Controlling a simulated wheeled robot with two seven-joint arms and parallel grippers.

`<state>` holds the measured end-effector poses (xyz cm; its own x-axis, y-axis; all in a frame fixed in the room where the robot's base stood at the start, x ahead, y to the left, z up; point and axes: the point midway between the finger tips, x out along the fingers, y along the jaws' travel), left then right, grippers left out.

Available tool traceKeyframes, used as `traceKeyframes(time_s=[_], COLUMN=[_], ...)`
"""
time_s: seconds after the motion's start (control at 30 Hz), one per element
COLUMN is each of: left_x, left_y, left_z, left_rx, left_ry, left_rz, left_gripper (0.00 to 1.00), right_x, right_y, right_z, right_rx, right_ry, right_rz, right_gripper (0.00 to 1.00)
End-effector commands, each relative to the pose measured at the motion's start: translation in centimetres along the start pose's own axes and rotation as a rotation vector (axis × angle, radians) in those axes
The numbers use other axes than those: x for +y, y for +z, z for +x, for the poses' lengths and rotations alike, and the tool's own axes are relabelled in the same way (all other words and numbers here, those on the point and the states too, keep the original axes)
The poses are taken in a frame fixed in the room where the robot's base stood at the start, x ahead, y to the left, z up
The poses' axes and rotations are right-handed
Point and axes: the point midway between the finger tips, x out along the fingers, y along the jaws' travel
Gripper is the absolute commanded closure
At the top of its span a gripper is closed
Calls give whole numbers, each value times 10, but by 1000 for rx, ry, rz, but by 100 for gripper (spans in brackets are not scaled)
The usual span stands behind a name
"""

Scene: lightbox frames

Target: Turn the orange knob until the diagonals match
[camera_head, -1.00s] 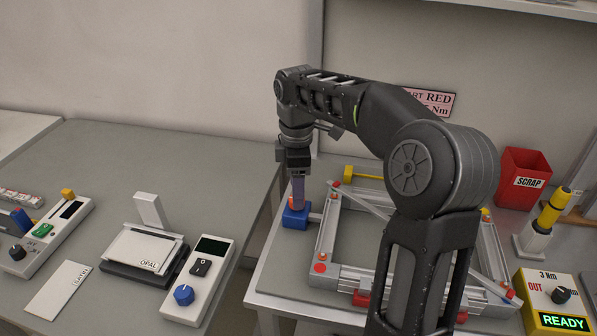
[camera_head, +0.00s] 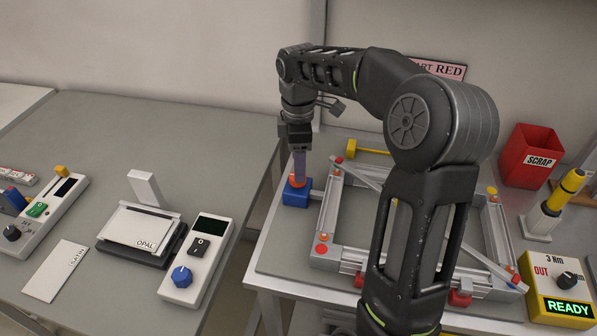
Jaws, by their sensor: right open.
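The orange knob (camera_head: 298,184) sits on top of a blue block (camera_head: 296,196) at the left side of an aluminium frame (camera_head: 328,208). My right gripper (camera_head: 299,177) points down at the knob with its jaws open. Its fingers overlap the knob in this view, and I cannot tell whether they touch it. A diagonal bar (camera_head: 371,178) runs from the frame's back left corner and passes behind my right arm. Much of the frame's middle is hidden by that arm. My left gripper is not in view.
A yellow-handled tool (camera_head: 366,151) lies behind the frame. A red SCRAP bin (camera_head: 528,150) and a box reading READY (camera_head: 560,284) are at the right. An OPAL device (camera_head: 143,238) and a blue-knob controller (camera_head: 196,260) are on the left table (camera_head: 207,132).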

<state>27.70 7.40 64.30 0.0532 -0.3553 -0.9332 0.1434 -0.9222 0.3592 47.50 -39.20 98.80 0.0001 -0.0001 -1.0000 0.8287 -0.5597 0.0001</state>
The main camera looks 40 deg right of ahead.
Motion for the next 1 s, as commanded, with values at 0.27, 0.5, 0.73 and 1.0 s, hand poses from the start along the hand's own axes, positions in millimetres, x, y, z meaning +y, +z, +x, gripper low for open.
traceKeyframes(time_s=[0.27, 0.5, 0.73, 1.0], left_x=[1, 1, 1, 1], left_y=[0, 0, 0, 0], left_z=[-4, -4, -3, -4], left_rx=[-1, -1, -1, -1], left_ry=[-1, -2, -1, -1], left_rz=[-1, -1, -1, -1], left_gripper=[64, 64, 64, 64], right_x=[0, 0, 0, 0], right_y=[0, 0, 0, 0], right_z=[37, 42, 42, 41], right_rx=[-1, 0, 0, 0], right_ry=[-2, 0, 0, 0], right_rz=[0, 0, 0, 0], right_gripper=[41, 41, 52, 74])
